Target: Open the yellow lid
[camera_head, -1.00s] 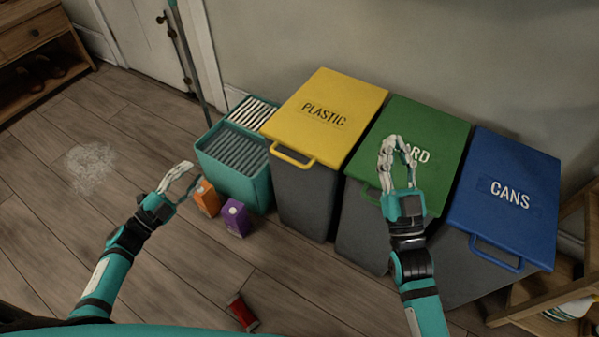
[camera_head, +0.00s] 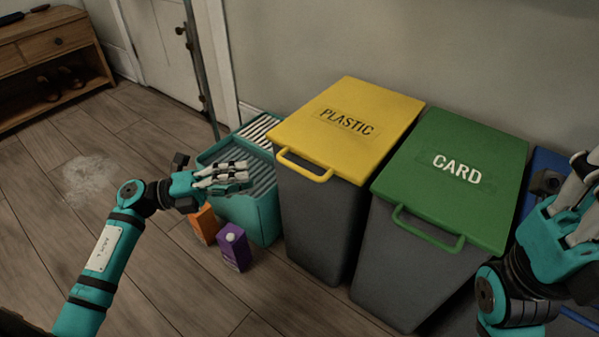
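The yellow lid (camera_head: 347,128), marked PLASTIC, lies closed on a dark grey bin (camera_head: 317,228). Its yellow loop handle (camera_head: 304,165) sticks out at the front edge. My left gripper (camera_head: 245,177) is left of the handle, in front of the teal bucket and apart from the lid. It is seen from the side, and its finger gap is hard to judge. My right gripper (camera_head: 584,195) is at the right edge, over the blue lid and partly cut off by the frame, far from the yellow lid.
A green CARD lid (camera_head: 454,178) stands right of the yellow one, with a blue lid (camera_head: 546,170) beyond. A teal mop bucket (camera_head: 263,211) is on the left. An orange carton (camera_head: 204,224) and a purple carton (camera_head: 235,247) stand on the floor.

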